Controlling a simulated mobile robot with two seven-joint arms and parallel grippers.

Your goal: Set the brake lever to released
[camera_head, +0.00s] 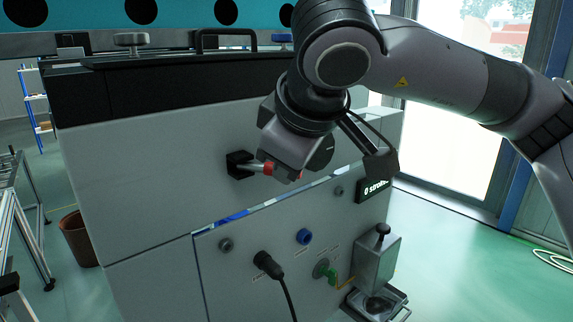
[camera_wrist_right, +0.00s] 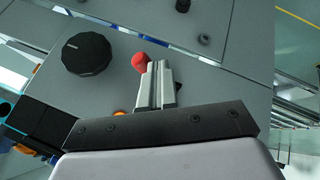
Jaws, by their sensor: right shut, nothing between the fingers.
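The brake lever (camera_head: 254,167) stands out from a black mount (camera_head: 238,164) on the fixture's pale front face. It has a short metallic rod, and its red end sits right at my right gripper. In the right wrist view a red knob (camera_wrist_right: 140,61) shows just beside the fingertips; I cannot tell whether they touch it. My right gripper (camera_wrist_right: 157,70) has its fingers together, with nothing between them. In the head view its fingers (camera_head: 277,171) are partly hidden by the gripper body. The lever's rod and mount are hidden in the wrist view. My left gripper is not in view.
A black round dial (camera_head: 322,153) is close behind my right gripper and also shows in the wrist view (camera_wrist_right: 87,54). Below are a black plug with cable (camera_head: 267,264), a blue socket (camera_head: 304,236), a green connector (camera_head: 325,271) and a grey box (camera_head: 376,262).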

